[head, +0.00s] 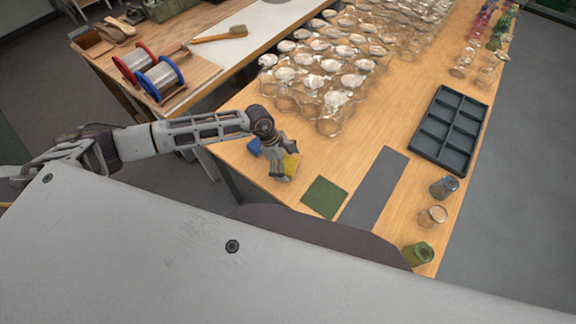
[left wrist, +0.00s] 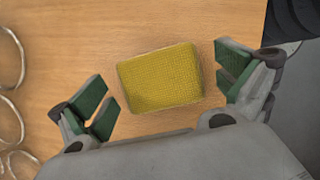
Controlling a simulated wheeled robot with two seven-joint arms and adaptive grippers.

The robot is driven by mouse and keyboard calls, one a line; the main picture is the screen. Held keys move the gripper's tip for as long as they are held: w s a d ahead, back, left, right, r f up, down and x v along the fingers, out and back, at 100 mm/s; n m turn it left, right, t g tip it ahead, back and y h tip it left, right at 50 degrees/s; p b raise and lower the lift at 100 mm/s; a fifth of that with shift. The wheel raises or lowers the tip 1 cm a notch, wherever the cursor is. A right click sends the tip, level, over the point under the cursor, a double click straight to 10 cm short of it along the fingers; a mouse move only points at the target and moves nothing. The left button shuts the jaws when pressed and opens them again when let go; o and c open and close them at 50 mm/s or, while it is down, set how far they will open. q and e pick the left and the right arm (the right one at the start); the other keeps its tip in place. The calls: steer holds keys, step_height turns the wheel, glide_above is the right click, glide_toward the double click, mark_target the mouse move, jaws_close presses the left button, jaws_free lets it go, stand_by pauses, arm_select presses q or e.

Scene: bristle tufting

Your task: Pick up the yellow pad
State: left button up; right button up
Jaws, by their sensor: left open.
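The yellow pad (left wrist: 160,78) lies flat on the wooden table in the left wrist view, a rounded rectangle with a fine textured top. My left gripper (left wrist: 165,92) is open above it, with one green-padded finger on each side of the pad and a gap at both sides. In the head view the yellow pad (head: 291,165) is partly hidden behind my left gripper (head: 279,172). My right gripper is not in view.
Several clear glass jars (head: 329,122) crowd the table behind. A dark divided tray (head: 449,131) and small jars (head: 432,216) stand at right.

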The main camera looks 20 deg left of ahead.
arm_select(q)
steer(key=shift+d+f, duration=0.1)
steer(key=shift+f, duration=0.15)
steer(key=shift+c, duration=0.4)
steer(key=c, duration=0.8)
